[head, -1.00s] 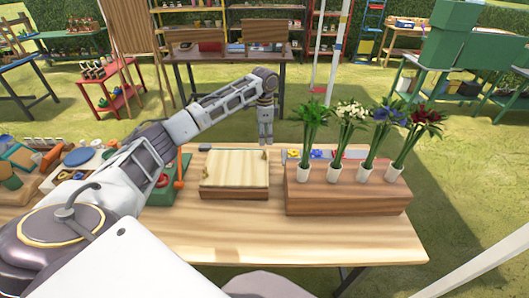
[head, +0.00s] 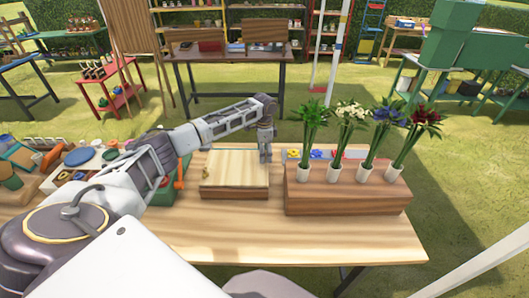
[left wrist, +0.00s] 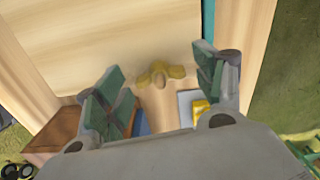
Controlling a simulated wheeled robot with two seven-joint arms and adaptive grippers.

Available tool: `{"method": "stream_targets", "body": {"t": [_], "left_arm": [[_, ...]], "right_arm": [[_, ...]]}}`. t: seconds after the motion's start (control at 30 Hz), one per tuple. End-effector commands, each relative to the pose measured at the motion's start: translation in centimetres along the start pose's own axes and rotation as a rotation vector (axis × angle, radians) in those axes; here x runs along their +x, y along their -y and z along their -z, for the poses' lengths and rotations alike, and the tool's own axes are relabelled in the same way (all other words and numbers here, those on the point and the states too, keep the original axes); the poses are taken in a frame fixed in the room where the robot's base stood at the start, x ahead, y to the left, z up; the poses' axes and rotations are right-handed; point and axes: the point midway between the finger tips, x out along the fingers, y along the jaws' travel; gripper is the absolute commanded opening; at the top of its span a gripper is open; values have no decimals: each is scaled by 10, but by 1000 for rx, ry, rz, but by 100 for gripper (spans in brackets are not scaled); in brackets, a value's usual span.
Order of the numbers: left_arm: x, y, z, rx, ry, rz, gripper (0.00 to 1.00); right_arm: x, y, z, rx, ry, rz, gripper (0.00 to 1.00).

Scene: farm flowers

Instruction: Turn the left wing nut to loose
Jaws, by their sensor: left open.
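A flower press (head: 240,165) with a pale wooden top board lies on the table, left of the flower block. A small brass-yellow wing nut (head: 205,173) shows at the board's left edge. My left gripper (head: 265,158) points down at the press's far right corner. In the left wrist view, a yellow wing nut (left wrist: 160,74) lies on the board (left wrist: 90,40), between and just beyond the two spread fingers of the gripper (left wrist: 158,66). The fingers do not appear to touch it. In the head view the gripper hides this nut. My right gripper is not in view.
A wooden block (head: 345,188) with several flower vases stands right of the press. Small blue and yellow items (head: 317,154) lie behind it. A green box with an orange handle (head: 178,172) and cluttered trays are left. The front of the table (head: 290,235) is clear.

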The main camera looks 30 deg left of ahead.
Motion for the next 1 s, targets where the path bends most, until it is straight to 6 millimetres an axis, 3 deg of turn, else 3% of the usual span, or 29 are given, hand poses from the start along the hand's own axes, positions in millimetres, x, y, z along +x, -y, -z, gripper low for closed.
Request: {"method": "stream_targets", "body": {"t": [0.17,0.7,1.0], "left_arm": [[0,0,0,0,0,0,70],[0,0,0,0,0,0,0],[-1,0,0,-7,0,-1,0]], "right_arm": [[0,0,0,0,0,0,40],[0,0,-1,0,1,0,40],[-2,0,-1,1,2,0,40]]}}
